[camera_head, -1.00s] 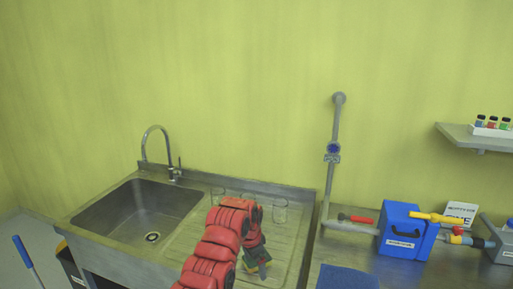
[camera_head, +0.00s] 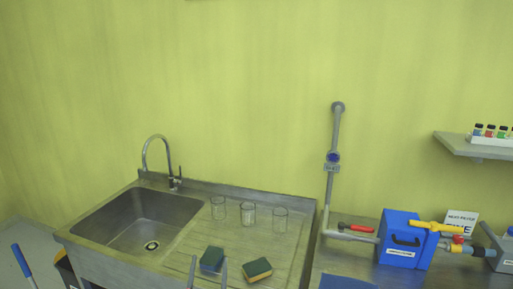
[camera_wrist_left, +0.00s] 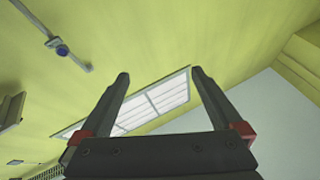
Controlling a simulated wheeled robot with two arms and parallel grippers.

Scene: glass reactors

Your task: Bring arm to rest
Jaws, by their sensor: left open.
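My left gripper (camera_head: 208,265) shows only by its two grey fingertips at the bottom edge of the head view. It points upward. In the left wrist view the gripper (camera_wrist_left: 160,75) is open, with nothing between its fingers. In the head view the fingertips appear in front of a blue and dark sponge (camera_head: 212,257) on the sink's drainboard. The wrist view shows no sponge, so the gripper does not hold it. The rest of the left arm is out of view. My right gripper is not in view.
A yellow-and-green sponge (camera_head: 257,269) and three clear glasses (camera_head: 248,213) sit on the drainboard (camera_head: 190,239), right of the sink basin (camera_head: 135,222). A pipe (camera_head: 332,180) runs up the wall. A blue box (camera_head: 402,240) with valves stands on the right counter.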

